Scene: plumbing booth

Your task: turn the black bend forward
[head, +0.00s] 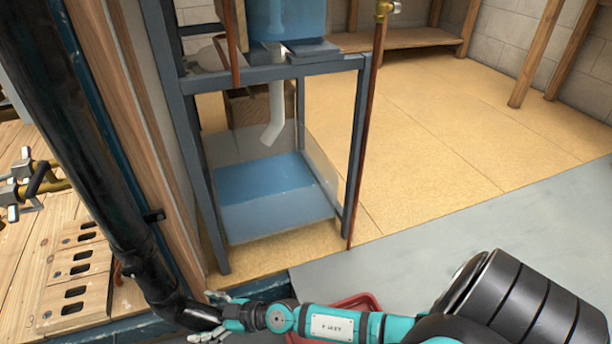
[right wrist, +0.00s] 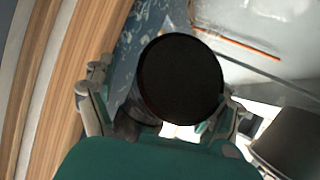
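The black bend (head: 188,311) is at the lower end of a long black pipe (head: 95,160) that runs down the left side of the head view. In the right wrist view its dark round end (right wrist: 180,78) faces the camera. My right gripper (head: 212,318) reaches in from the right at the bend, with one finger above it and one below. In the wrist view the gripper (right wrist: 163,105) has its fingers spread on either side of the bend, with a gap on the left; contact on the right is unclear. My left gripper is out of view.
A wooden stud wall (head: 150,130) stands close beside the pipe. A blue-grey metal frame (head: 205,180) with a blue tray is behind. Brass valves (head: 40,183) are at the left, and a red container (head: 350,302) is partly hidden beneath my right arm. Open floor lies right.

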